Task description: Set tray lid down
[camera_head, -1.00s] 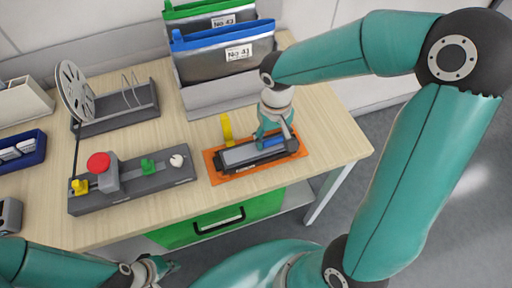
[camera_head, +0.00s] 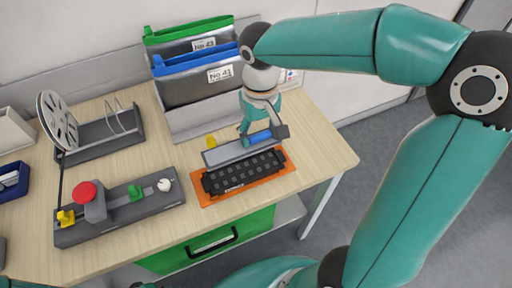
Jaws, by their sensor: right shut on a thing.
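The tray lid (camera_head: 222,153) is a flat grey plate with a blue handle (camera_head: 258,138). My right gripper (camera_head: 256,132) is shut on the lid by its handle and holds it tilted, behind and above the black tray. The black tray (camera_head: 243,174) lies on an orange mat (camera_head: 282,173), its rows of dark pockets showing open. A yellow piece (camera_head: 211,141) behind the lid is partly hidden by it. My left gripper is not clearly visible; only a bit of my arm shows at the bottom left.
A grey block with a red knob (camera_head: 86,193) and yellow, green and white parts stands left of the mat. A reel stand (camera_head: 100,140) is behind it. Bare wood (camera_head: 318,158) lies right of the mat.

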